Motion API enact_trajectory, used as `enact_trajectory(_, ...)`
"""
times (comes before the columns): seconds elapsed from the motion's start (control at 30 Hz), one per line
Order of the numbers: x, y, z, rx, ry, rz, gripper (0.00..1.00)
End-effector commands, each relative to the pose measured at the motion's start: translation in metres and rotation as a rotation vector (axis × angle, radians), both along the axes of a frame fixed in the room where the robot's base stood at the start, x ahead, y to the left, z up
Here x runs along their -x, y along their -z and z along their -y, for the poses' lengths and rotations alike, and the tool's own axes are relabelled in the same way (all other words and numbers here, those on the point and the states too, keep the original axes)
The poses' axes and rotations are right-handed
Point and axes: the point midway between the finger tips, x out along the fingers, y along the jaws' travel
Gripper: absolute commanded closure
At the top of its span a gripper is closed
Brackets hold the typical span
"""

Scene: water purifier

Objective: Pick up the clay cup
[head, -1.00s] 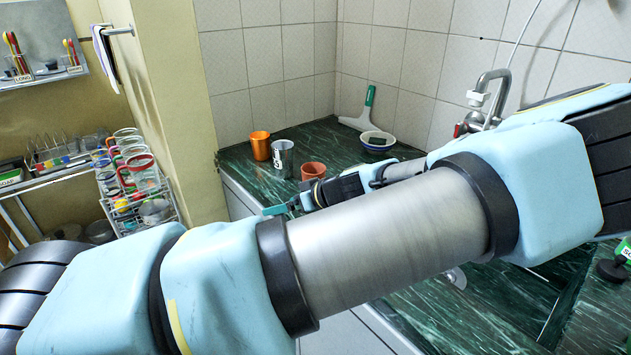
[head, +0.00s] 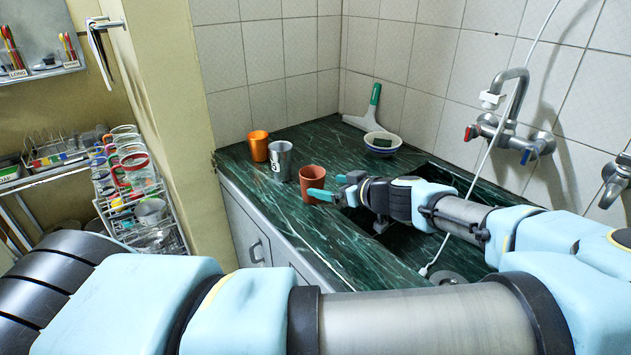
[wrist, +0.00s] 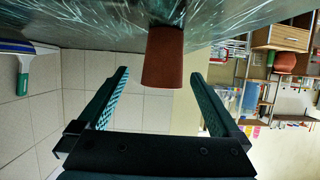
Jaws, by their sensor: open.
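The clay cup (head: 311,181) is reddish-brown and stands upright on the green marble counter, the nearest to my gripper of three cups. My gripper (head: 328,190) reaches in from the right, and one teal finger overlaps the cup's lower right side in the head view. In the wrist view, which is upside down, the clay cup (wrist: 164,58) lies in the gap between the two open fingers of my gripper (wrist: 159,74). Gaps show on both sides of it there. How deep the cup is between the fingers is hard to tell.
A grey metal cup (head: 281,160) and an orange cup (head: 258,146) stand behind and left of the clay cup. A bowl (head: 382,143) and a squeegee (head: 368,112) are near the back wall. The sink (head: 440,172) opens at the right. The counter (head: 335,238) in front is clear.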

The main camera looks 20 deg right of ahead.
Motion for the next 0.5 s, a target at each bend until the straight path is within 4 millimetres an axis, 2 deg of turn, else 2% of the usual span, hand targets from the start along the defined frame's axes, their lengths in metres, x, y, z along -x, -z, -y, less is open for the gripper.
enact_trajectory(0.2, -0.031, 0.01, -0.011, -0.003, -0.003, 0.0, 0.0)
enact_trajectory(0.5, -0.051, 0.018, -0.019, -0.004, -0.002, -0.001, 0.0)
